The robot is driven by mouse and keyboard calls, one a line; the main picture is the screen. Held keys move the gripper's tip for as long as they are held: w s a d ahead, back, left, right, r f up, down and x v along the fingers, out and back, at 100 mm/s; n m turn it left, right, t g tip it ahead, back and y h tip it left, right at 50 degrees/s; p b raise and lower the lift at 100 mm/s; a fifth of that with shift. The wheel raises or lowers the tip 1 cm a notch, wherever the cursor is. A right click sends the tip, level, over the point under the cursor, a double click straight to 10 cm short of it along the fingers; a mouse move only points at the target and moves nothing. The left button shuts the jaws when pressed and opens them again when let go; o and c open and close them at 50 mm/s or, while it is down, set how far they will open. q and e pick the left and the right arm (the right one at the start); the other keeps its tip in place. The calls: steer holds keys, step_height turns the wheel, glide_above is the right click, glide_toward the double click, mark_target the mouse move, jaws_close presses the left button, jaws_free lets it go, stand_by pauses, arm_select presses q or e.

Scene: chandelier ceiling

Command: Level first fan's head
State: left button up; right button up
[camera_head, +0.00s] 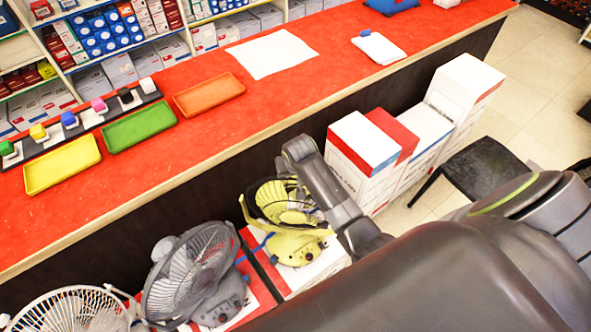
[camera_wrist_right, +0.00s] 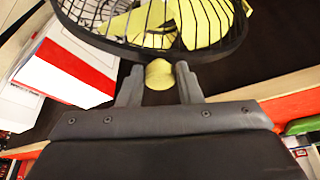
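Three fans stand in a row in front of the counter in the head view: a white one (camera_head: 75,312) at the bottom left, a grey one (camera_head: 196,270) in the middle and a yellow one (camera_head: 285,205) at the right. The yellow fan's head has a dark cage and is tipped back, facing upward. My right arm reaches to the yellow fan. In the right wrist view my right gripper (camera_wrist_right: 159,80) is open, with its fingers on either side of a round yellow part (camera_wrist_right: 159,74) below the fan's cage (camera_wrist_right: 150,25). Firm contact cannot be told. My left gripper is not in view.
The red counter (camera_head: 330,40) runs behind the fans, bearing yellow, green and orange trays. White boxes (camera_head: 362,150) stand right of the yellow fan, with a black stool (camera_head: 485,165) beyond. The fans rest on red-and-white boxes (camera_head: 310,270).

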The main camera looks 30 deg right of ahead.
steer(key=o, duration=0.4)
steer(key=shift+r, duration=0.2)
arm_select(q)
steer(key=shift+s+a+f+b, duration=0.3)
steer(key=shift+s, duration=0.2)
arm_select(e)
steer(key=v, duration=1.7)
steer(key=shift+a+r, duration=0.1)
